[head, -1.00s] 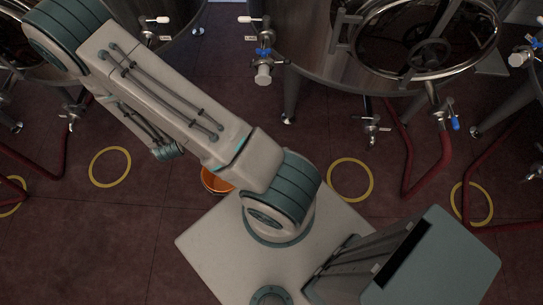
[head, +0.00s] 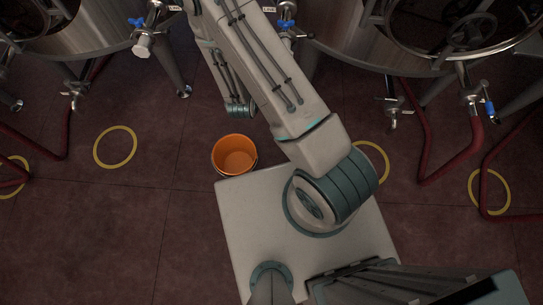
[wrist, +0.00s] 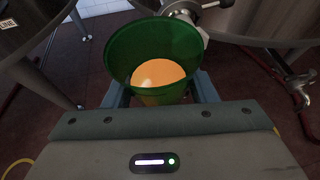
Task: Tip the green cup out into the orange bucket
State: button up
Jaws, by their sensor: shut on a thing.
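The green cup (wrist: 125,48) is in the wrist view, with an orange-tan content visible inside. My gripper (wrist: 160,96) is shut on it, one finger on each side. The cup looks roughly upright, its open mouth in view. The orange bucket (head: 226,168) is in the head view, standing on the floor just beyond the front left corner of my base. Its inside looks plain orange. My gripper and the cup are not visible in the head view, where my arm reaches up past the top edge. The bucket is not visible in the wrist view.
Steel tanks (head: 345,38) with valves stand along the back. Red hoses (head: 440,172) lie on the floor at both sides. Yellow rings (head: 115,128) mark the floor.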

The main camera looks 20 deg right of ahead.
jog(key=s+f+h+b, duration=0.1)
jog(key=s+f+b, duration=0.3)
jog(key=f+b, duration=1.35)
jog(key=s+f+g+b, duration=0.1)
jog(key=s+f+b, duration=0.2)
jog(key=f+b, duration=1.45)
jog(key=s+f+h+b, duration=0.1)
jog(key=s+f+b, duration=0.3)
jog(key=f+b, duration=1.35)
jog(key=w+a+r+n+g+h+p, duration=0.1)
jog(key=w+a+n+h+p, duration=0.1)
jog(key=w+a+n+p, duration=0.2)
jog(key=shift+w+a+r+n+h+p, duration=0.2)
jog(key=shift+a+r+n+h+p, duration=0.3)
jog(key=shift+a+p, duration=2.5)
jog(key=shift+d+f+p, duration=0.25)
jog(key=shift+d+p, duration=0.7)
jog(key=shift+d, duration=0.15)
jog(key=shift+f+n, duration=0.4)
jog(key=shift+r+n+h, duration=0.3)
jog(key=shift+r+n, duration=0.1)
jog(key=shift+f, duration=0.15)
